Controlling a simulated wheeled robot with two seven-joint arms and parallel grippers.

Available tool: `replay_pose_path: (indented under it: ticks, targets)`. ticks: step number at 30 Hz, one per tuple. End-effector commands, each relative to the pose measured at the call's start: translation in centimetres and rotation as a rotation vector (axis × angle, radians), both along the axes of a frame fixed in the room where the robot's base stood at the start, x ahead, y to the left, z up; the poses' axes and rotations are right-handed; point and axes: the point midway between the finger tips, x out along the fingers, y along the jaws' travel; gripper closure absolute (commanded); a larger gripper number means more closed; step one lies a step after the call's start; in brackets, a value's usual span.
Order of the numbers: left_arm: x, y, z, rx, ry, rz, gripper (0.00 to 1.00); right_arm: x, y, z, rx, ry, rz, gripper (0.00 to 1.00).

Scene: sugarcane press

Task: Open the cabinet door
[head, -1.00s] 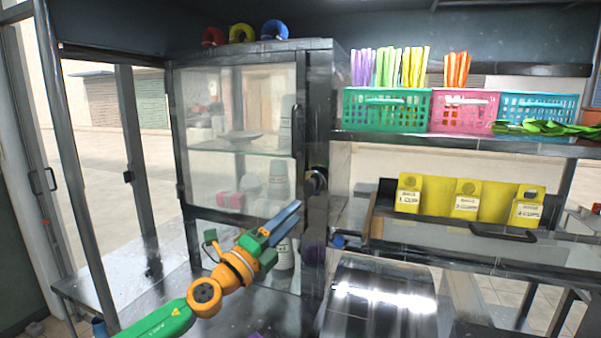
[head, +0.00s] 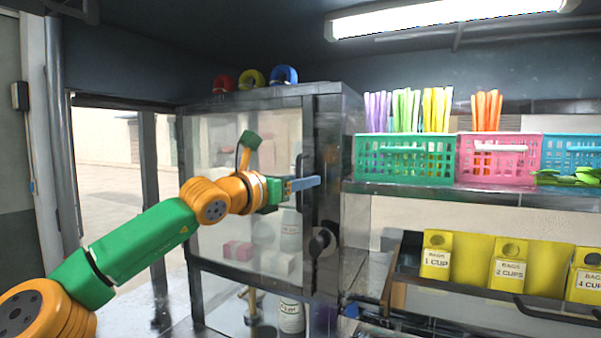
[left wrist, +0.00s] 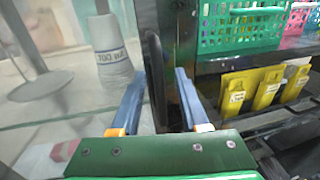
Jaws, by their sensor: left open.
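The cabinet (head: 325,130) has a glass-paned door (head: 215,145) in a grey metal frame, and the door looks shut. A dark vertical handle (head: 299,175) is on the right side of the door. My left gripper (head: 306,183) is at the handle's height in the head view. In the left wrist view the open fingers of my left gripper (left wrist: 158,90) point at the door's edge, and the dark handle (left wrist: 154,70) stands between or just beyond their tips. I cannot tell whether they touch it. My right gripper is not in view.
Green (head: 405,158), pink (head: 497,158) and blue baskets stand on the shelf right of the cabinet. Yellow bag boxes (head: 436,255) sit in a rack below. A round dark knob (head: 322,241) is under the handle. Bottles and boxes show behind the glass.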

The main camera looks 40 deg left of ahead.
Motion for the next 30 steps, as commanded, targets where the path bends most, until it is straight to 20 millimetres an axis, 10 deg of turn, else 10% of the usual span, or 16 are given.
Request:
replay_pose_path:
  ticks: [4, 10, 30]
  targets:
    - [-0.01, -0.01, -0.1, 0.0, 0.0, 0.0, 0.55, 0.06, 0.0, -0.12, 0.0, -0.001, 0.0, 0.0]
    - [-0.02, -0.01, -0.12, -0.001, 0.0, -0.001, 1.0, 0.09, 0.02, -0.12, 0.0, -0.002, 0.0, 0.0]
    - [-0.03, -0.01, -0.13, -0.001, 0.001, -0.001, 1.0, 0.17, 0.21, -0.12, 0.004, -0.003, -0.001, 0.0]
